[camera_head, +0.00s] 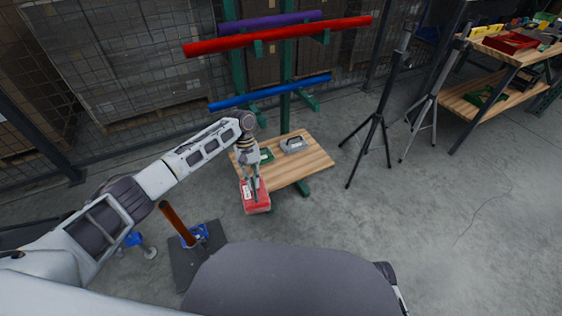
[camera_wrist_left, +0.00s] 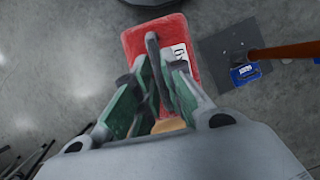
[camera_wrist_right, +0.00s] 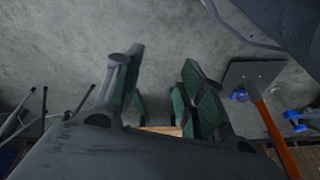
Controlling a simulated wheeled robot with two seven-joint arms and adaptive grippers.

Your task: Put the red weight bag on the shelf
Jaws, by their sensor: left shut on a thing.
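The red weight bag (camera_head: 257,203) has a white label and a dark handle. My left gripper (camera_head: 253,182) is shut on its handle; the bag hangs below the fingers. In the left wrist view the red bag (camera_wrist_left: 178,32) lies beyond the fingers (camera_wrist_left: 163,78), with grey floor around it. The wooden shelf (camera_head: 313,162) is on a green post. In the head view the bag overlaps the shelf's front left edge; its height against the board is hard to tell. My right gripper (camera_wrist_right: 160,95) is open and empty in the right wrist view, and absent from the head view.
A grey item (camera_head: 293,146) and a green item (camera_head: 266,155) lie on the shelf's rear left; its right part is bare. Red (camera_head: 280,36) and blue (camera_head: 270,92) bars sit above. Tripods (camera_head: 372,135) stand right. A brown post on a dark plate (camera_head: 178,224) stands front left.

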